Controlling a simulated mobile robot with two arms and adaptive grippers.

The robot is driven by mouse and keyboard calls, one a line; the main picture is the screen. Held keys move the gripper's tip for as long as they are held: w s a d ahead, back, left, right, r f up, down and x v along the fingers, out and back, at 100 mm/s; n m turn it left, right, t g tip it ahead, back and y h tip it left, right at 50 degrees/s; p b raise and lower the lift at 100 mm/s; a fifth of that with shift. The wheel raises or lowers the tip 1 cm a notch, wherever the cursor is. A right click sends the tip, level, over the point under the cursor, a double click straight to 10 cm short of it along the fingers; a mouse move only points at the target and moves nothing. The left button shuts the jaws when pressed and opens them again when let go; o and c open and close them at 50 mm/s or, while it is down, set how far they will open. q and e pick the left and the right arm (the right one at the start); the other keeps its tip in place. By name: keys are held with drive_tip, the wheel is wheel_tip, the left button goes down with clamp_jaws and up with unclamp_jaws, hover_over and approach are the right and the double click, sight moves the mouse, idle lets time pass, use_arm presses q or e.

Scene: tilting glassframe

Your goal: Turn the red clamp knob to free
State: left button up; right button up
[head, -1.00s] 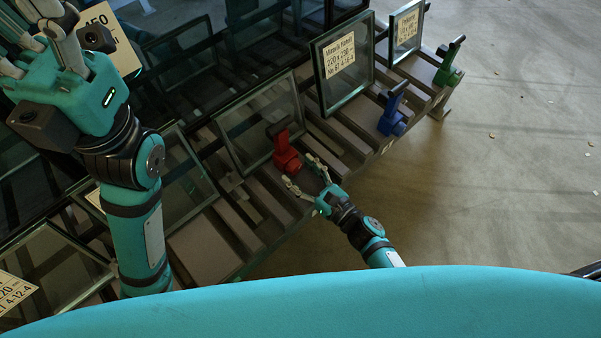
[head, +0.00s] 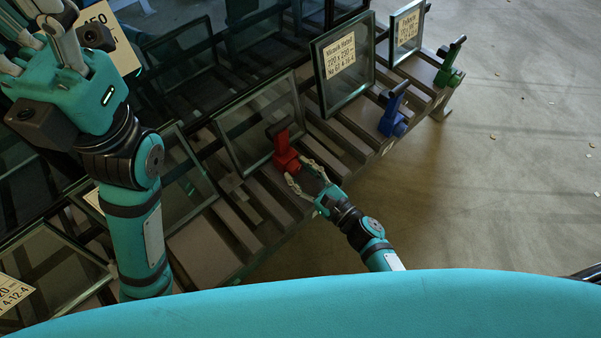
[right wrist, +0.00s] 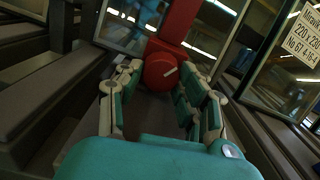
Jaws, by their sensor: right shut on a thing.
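The red clamp (head: 285,157) stands on the brown slatted rack, beside a tilted glass frame. Its upright part ends in a dark tip. In the right wrist view its round red knob (right wrist: 159,72) faces the camera, with a short white mark pointing up and to the right. My right gripper (head: 298,170) reaches it from the front. Its fingers lie on both sides of the knob and are shut on it, as the right wrist view (right wrist: 160,82) also shows. My left gripper (head: 38,45) is at the upper left, away from the clamp; whether it is open is unclear.
A glass frame (head: 252,123) leans behind the red clamp, close to it. Labelled glass panes (head: 343,90) stand farther right. A blue clamp (head: 393,115) and a green clamp (head: 449,68) stand along the rack. The floor to the right is mostly clear.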

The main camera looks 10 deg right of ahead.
drive_tip(key=o, duration=1.1)
drive_tip(key=shift+o, duration=0.2)
drive_tip(key=shift+s+d, duration=0.1)
drive_tip(key=v, duration=1.1)
drive_tip(key=shift+s+d, duration=0.25)
drive_tip(key=shift+s, duration=0.05)
